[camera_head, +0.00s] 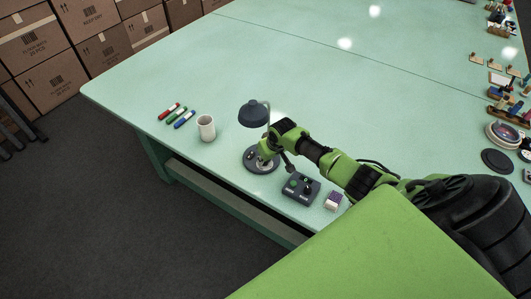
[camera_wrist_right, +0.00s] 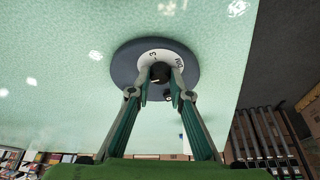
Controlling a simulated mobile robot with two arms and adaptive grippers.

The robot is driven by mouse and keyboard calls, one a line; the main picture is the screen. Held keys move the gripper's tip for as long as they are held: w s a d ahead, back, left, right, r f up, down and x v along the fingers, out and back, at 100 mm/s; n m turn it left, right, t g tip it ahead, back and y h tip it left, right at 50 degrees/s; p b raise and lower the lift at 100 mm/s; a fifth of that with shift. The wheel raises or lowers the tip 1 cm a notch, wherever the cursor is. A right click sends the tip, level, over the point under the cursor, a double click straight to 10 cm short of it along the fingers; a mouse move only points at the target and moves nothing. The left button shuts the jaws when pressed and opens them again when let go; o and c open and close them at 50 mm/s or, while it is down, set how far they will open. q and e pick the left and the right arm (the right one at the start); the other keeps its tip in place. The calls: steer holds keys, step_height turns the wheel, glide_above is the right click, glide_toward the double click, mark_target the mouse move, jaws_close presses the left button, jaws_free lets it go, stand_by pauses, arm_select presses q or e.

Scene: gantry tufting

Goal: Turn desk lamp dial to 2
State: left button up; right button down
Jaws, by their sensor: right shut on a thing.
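The desk lamp has a dark blue-grey shade (camera_head: 254,113) and a round dark base (camera_head: 251,165) on the green table. In the right wrist view, the lamp base (camera_wrist_right: 125,68) carries a white ring with a mark like a 3 at left and small lettering at right. The black dial (camera_wrist_right: 159,72) sits at the ring's middle. My right gripper (camera_wrist_right: 160,86) is shut on the dial, one finger on each side; in the head view it (camera_head: 264,151) is over the lamp base. The dial's pointer setting cannot be read. My left gripper is out of view.
A white mug (camera_head: 206,128) and several markers (camera_head: 177,116) lie left of the lamp. A dark control box (camera_head: 301,188) and a small white-and-purple block (camera_head: 333,201) are to its right, near the table's front edge. The table behind the lamp is clear.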

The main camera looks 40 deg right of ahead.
stand_by(0.4)
steer(key=c, duration=1.8)
jaws_free()
steer(key=shift+c, duration=0.2)
steer(key=v, duration=1.2)
steer(key=shift+w, duration=0.1)
